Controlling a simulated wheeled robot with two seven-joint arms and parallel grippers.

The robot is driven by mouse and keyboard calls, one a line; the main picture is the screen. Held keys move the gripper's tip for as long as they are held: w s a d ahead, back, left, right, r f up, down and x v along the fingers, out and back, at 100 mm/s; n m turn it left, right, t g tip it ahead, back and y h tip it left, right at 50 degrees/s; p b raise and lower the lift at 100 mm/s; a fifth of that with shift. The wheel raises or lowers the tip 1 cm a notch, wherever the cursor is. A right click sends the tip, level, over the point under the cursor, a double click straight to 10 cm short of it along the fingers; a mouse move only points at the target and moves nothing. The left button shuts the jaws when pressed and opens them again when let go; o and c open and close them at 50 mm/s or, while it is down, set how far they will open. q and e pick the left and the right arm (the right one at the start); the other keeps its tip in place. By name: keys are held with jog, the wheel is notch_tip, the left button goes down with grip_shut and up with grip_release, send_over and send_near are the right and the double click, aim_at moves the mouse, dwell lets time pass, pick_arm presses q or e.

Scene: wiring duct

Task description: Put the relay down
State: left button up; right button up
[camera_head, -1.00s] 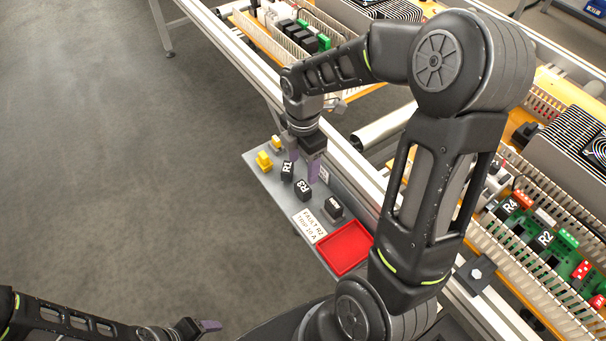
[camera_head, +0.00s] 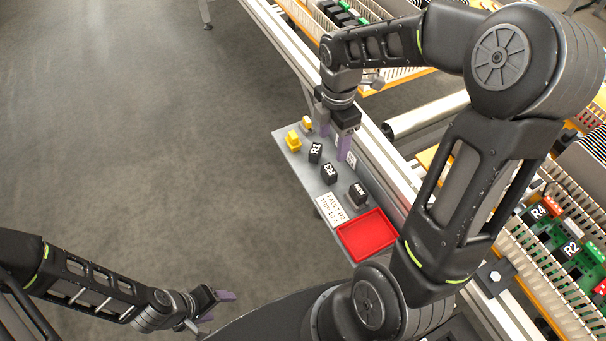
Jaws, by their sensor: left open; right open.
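Two black relays marked R1 (camera_head: 315,152) and R3 (camera_head: 329,173) stand on the grey shelf (camera_head: 299,162) beside the rail. Another black block (camera_head: 357,192) with a small label stands nearer the red tray. My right gripper (camera_head: 334,143) points down above the shelf, just right of R1 and R3, with its purple fingers apart and nothing seen between them. My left gripper (camera_head: 216,306) is low at the bottom left, open and empty, away from the shelf. Relays R4 (camera_head: 538,212) and R2 (camera_head: 571,249) sit in the panel on the right.
An empty red tray (camera_head: 367,235) lies at the shelf's near end, beside a white card reading FAULT R2 (camera_head: 332,209). Yellow pieces (camera_head: 293,140) stand at the far end. The metal rail (camera_head: 376,151) runs along the shelf, and white slotted ducts (camera_head: 508,236) edge the panel.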

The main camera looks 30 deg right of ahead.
jog(key=s+a+f+m+y, duration=0.35)
jog(key=a+f+m, duration=0.55)
jog(key=a+f, duration=0.85)
jog(key=s+a+f+m, duration=0.7)
jog(key=s+f+m, duration=0.1)
jog(key=s+m, duration=0.2)
jog(key=shift+s+a+f+m+t+y, duration=0.3)
jog(key=shift+f+t+y, duration=0.05)
jog(key=shift+f+t, duration=0.05)
